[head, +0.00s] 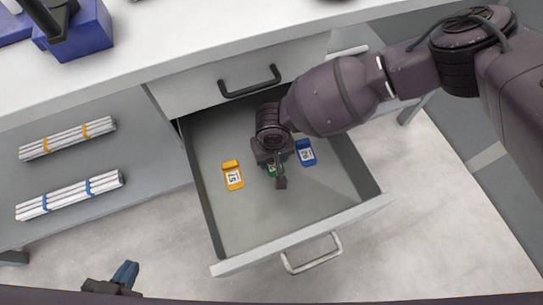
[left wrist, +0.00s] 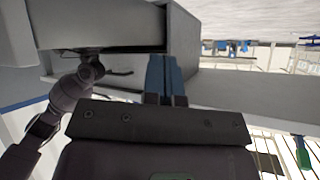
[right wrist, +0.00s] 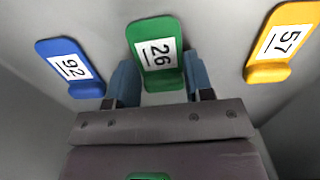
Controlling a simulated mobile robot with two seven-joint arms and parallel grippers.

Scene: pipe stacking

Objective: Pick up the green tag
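The green tag (right wrist: 156,50), with a white label reading 26, lies in the open drawer (head: 252,222). In the head view it is mostly hidden under my right gripper (head: 277,170), with a bit of green (head: 271,170) showing. In the right wrist view, my right gripper (right wrist: 160,76) is open, with one blue finger on each side of the tag's lower end. I cannot tell whether the fingers touch it. My left gripper (head: 126,273) is at the lower left, outside the drawer. In the left wrist view its fingers (left wrist: 163,76) are together with nothing seen between them.
An orange tag (head: 232,175) reading 57 and a blue tag (head: 305,152) reading 92 lie on either side of the green one. The drawer walls surround them. Bundles of white pipes (head: 68,138) lie on the left shelf. Blue bins (head: 88,32) stand on the counter.

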